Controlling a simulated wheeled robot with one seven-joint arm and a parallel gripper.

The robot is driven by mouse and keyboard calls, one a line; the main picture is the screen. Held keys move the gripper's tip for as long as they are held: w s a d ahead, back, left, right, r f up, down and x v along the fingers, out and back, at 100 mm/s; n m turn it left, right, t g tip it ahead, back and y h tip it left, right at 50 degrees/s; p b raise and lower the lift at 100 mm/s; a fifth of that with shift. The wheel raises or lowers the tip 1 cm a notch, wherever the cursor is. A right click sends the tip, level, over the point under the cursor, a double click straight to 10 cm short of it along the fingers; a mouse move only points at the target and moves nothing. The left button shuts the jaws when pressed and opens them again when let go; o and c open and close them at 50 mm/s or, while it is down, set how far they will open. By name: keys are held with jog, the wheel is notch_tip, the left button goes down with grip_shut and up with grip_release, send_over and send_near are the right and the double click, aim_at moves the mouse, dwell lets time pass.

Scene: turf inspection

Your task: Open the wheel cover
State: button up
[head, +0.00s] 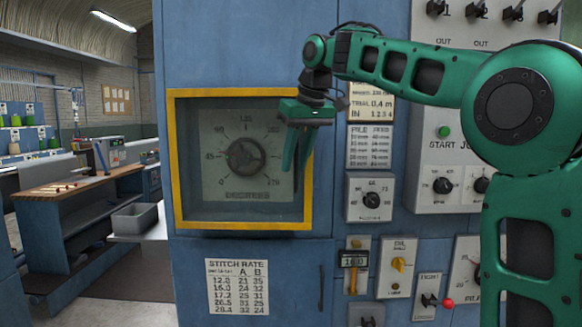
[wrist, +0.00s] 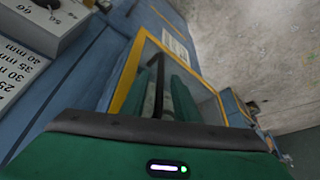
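The wheel cover is a clear pane in a yellow frame (head: 240,226) on the blue cabinet, and it looks shut. Behind it is a dark round wheel (head: 246,156) on a numbered dial plate. My gripper (head: 293,168) is at the cover's right side, its green fingers pointing down in the head view. In the wrist view, the yellow frame (wrist: 127,75) runs beside the fingers. A dark bar (wrist: 158,88), seemingly the cover's handle, shows between my two spread fingers (wrist: 168,98). I cannot tell whether they touch it.
A stitch rate chart (head: 238,287) is below the cover. A workbench (head: 75,190) and a grey bin (head: 135,218) stand at left.

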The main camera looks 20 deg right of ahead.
jog(key=shift+w+f, duration=0.2)
jog(key=shift+f, duration=0.35)
grip_shut()
jog(key=shift+a, duration=0.25)
jog(key=shift+s+d, duration=0.1)
jog(key=shift+s, duration=0.05)
